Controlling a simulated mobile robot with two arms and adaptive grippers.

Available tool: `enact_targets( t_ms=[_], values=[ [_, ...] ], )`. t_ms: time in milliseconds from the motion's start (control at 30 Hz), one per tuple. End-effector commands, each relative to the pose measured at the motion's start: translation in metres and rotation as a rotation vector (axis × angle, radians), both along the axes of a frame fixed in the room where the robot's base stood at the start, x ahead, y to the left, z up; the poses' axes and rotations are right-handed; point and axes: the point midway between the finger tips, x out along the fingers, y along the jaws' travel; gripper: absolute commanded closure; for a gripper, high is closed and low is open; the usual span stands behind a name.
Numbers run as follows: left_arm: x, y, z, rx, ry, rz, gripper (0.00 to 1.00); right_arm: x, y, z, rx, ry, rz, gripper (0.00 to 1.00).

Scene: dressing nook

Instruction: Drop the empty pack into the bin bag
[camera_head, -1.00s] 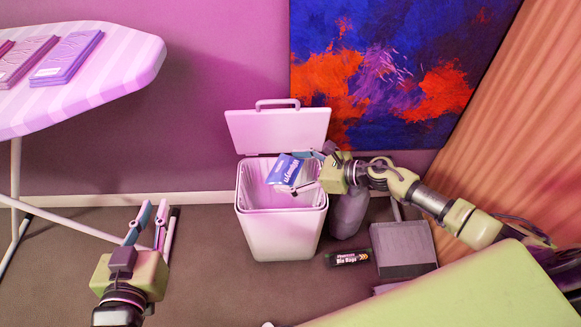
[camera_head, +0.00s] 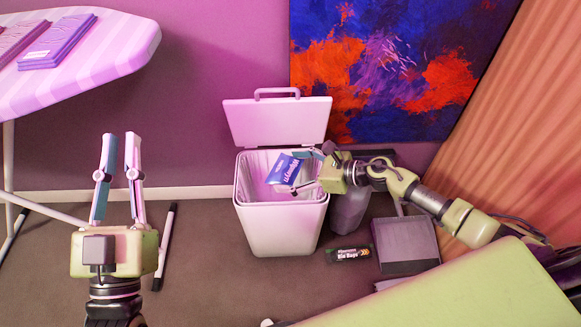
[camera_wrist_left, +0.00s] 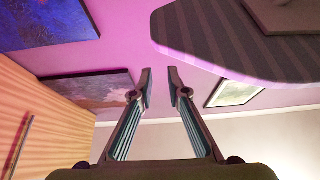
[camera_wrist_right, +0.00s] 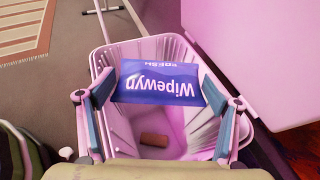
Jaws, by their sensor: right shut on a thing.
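The blue and white pack (camera_head: 284,169), printed "Wipewyn", is held by my right gripper (camera_head: 297,171) over the open mouth of the bin. In the right wrist view the pack (camera_wrist_right: 160,84) spans the gap between the two fingers. The bin bag (camera_head: 252,175) is a pale pleated liner inside the pink-white bin (camera_head: 281,230); it also shows in the right wrist view (camera_wrist_right: 184,128). A small brown block (camera_wrist_right: 154,139) lies at its bottom. My left gripper (camera_head: 121,138) is open and empty, far left of the bin; its fingers (camera_wrist_left: 160,76) stand apart.
The bin's lid (camera_head: 277,122) stands open behind its mouth. An ironing board (camera_head: 100,50) with folded cloths is at the upper left.

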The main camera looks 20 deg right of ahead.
Motion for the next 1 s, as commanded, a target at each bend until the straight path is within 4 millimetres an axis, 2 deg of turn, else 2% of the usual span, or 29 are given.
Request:
enact_targets(
  t_ms=[200, 400, 867, 900, 933, 1000],
  values=[
    [-0.017, 0.001, 0.025, -0.041, -0.145, -0.008, 0.85, 0.0, 0.0, -0.009, 0.001, 0.001, 0.0, 0.27],
    [-0.03, 0.003, 0.042, -0.07, -0.241, -0.013, 0.85, 0.0, 0.0, -0.014, 0.001, 0.001, 0.0, 0.27],
    [-0.037, 0.004, 0.056, -0.082, -0.283, -0.015, 0.85, 0.0, 0.0, -0.015, 0.001, 0.001, 0.0, 0.27],
    [-0.038, 0.004, 0.059, -0.083, -0.289, -0.015, 0.85, 0.0, 0.0, -0.015, 0.001, 0.001, 0.0, 0.1],
    [-0.038, 0.004, 0.06, -0.083, -0.292, -0.016, 0.85, 0.0, 0.0, -0.015, 0.001, 0.001, 0.0, 0.02],
    [-0.038, 0.004, 0.059, -0.083, -0.291, -0.016, 0.85, 0.0, 0.0, -0.015, 0.001, 0.001, 0.0, 0.0]
  ],
)
